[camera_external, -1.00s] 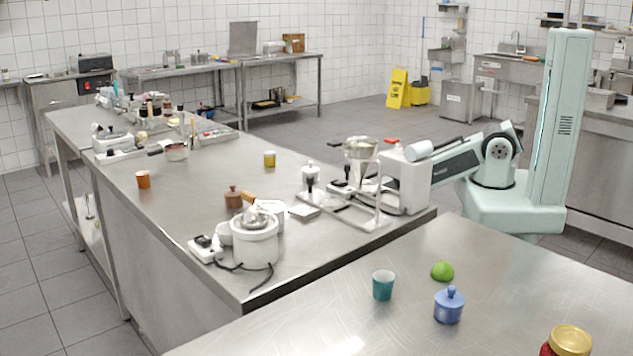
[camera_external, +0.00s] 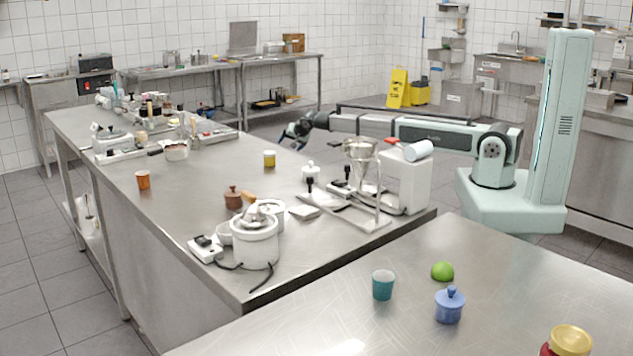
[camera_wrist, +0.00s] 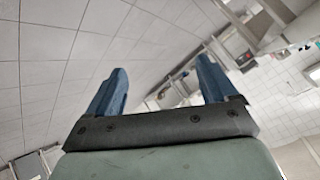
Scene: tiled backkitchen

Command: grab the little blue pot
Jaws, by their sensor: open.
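The little blue pot (camera_external: 449,305), with a knobbed lid, stands upright on the near steel table at the lower right of the external view. My gripper (camera_external: 291,134) is far from it, out over the back edge of the long middle table, with the arm stretched to the left. In the wrist view my gripper (camera_wrist: 160,88) has its two blue fingers wide apart with nothing between them. The wrist view shows ceiling and tiled wall, tilted; the blue pot is not in it.
Near the pot are a teal cup (camera_external: 382,285), a green lime (camera_external: 442,271) and a jar with a gold lid (camera_external: 569,341). A funnel stand (camera_external: 361,170) and a white box-like appliance (camera_external: 404,183) stand on the middle table in front of my arm. The near table's left part is clear.

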